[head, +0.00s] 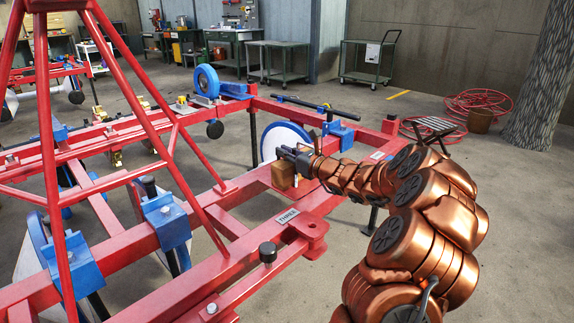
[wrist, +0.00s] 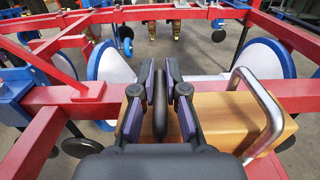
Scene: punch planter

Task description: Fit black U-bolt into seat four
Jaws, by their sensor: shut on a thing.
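My gripper (head: 300,157) is over the red frame at the centre of the head view. In the wrist view my gripper (wrist: 165,92) has its two fingers closed on a dark bar, the black U-bolt (wrist: 160,105), which stands between them. A wooden block (wrist: 222,112) lies beneath the fingers on the red beam. The block also shows below my gripper in the head view (head: 283,179). The lower part of the black U-bolt is hidden, so I cannot tell whether it touches the block. I cannot make out which place is seat four.
A silver U-bolt (wrist: 262,115) stands at the block's right end, close to my gripper. A plate reading THREE (head: 287,216) is on the red planter frame (head: 240,248). Blue-and-white discs (head: 285,140) stand behind the beam. Red slanted bars rise at left.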

